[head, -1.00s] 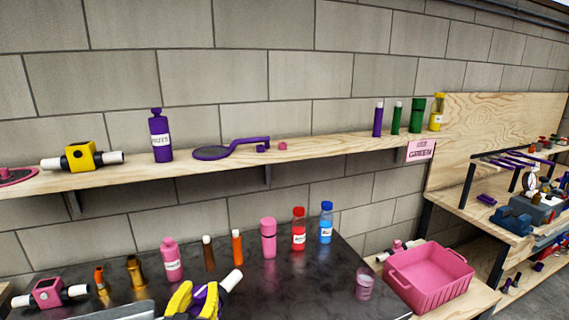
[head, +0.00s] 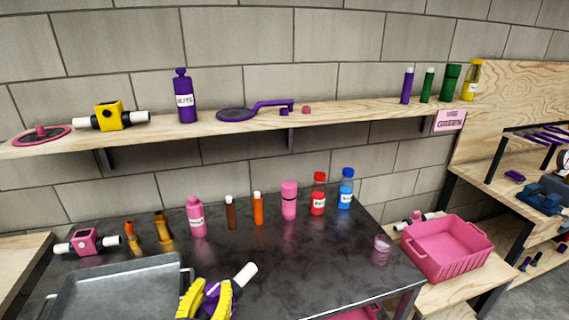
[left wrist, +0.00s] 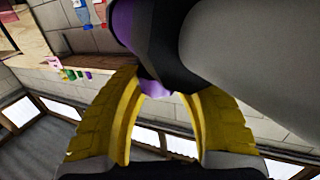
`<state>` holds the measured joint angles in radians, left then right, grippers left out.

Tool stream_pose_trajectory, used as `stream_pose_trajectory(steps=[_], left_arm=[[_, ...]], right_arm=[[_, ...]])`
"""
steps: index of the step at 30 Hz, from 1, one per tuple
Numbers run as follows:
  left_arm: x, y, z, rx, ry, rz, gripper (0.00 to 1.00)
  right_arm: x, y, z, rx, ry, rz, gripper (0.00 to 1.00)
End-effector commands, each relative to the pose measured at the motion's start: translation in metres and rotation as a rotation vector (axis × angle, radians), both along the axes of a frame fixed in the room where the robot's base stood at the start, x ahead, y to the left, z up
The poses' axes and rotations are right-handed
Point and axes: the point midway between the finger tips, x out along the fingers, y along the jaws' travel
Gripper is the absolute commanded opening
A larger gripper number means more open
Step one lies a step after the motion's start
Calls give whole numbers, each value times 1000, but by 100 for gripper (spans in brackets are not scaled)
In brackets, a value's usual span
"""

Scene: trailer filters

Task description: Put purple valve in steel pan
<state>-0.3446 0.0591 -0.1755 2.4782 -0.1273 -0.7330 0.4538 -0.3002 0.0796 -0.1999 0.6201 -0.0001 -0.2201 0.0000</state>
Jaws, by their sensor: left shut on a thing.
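My left gripper (head: 206,301), with yellow fingers, is shut on the purple valve (head: 212,291) at the bottom of the head view. The valve has a white pipe end (head: 244,274) pointing up to the right. In the left wrist view the yellow fingers close around the purple body (left wrist: 124,22), with a black collar and a large pale pipe end close to the camera. The steel pan (head: 118,286) is a grey, shallow tray on the dark table, left of the gripper; its near part is cut off by the frame. My right gripper is not in view.
Behind the pan stand a pink valve (head: 87,242), brass fittings (head: 162,228) and a row of bottles, including a pink one (head: 196,217). A pink bin (head: 447,248) is at right. A wooden shelf (head: 350,110) runs above. The table's middle is clear.

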Motion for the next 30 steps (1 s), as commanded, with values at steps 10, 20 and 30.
stream_pose_trajectory(steps=[10,20,30], left_arm=[[19,1,31,0,-10,3,0],[73,9,88,-1,-11,27,0],[146,23,140,-2,-5,56,0]], right_arm=[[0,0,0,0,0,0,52],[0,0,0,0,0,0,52],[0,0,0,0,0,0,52]])
